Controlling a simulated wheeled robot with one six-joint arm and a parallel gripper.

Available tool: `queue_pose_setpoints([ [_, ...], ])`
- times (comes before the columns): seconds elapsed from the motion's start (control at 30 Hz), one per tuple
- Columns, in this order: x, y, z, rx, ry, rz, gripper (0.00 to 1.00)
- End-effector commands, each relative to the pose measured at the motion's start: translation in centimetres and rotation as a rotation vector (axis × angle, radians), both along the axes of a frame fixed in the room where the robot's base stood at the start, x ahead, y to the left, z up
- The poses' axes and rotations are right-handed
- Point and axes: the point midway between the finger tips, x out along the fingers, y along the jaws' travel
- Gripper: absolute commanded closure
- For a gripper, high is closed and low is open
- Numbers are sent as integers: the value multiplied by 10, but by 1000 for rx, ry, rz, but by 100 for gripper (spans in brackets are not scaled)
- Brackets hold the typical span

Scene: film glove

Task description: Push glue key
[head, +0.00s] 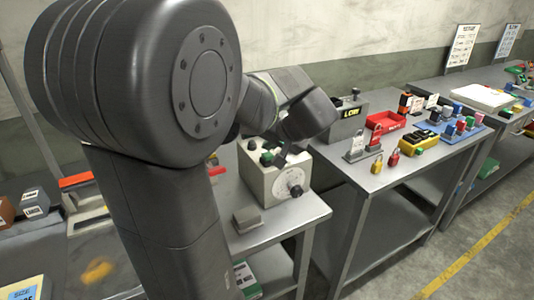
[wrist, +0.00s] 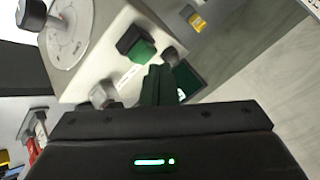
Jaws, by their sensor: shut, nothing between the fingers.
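A pale grey control box (head: 262,182) with a round dial (head: 290,183) on its front stands on the bench in the head view. A green key (wrist: 140,48) with a dark side stands out from the box's top face in the wrist view. It also shows small in the head view (head: 267,158). A white label beside it is too small to read, so I cannot tell whether it is the glue key. My gripper (wrist: 158,78) is shut and empty, its dark fingers close beside the green key. I cannot tell whether they touch it.
A grey knob (wrist: 103,94) and a dark round knob (wrist: 170,56) are near the fingers. A grey box with a lit yellow display (head: 350,113), a red tray (head: 385,122) and padlocks (head: 393,158) stand on the bench to the right. A small grey block (head: 247,219) lies in front.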

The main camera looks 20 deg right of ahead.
Motion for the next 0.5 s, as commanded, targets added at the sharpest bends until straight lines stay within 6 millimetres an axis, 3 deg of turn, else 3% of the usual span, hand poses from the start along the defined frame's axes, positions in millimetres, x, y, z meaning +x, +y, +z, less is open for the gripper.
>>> queue_pose_setpoints([
  [0.5, 0, 0, 45, -1, -1, 0, 100],
])
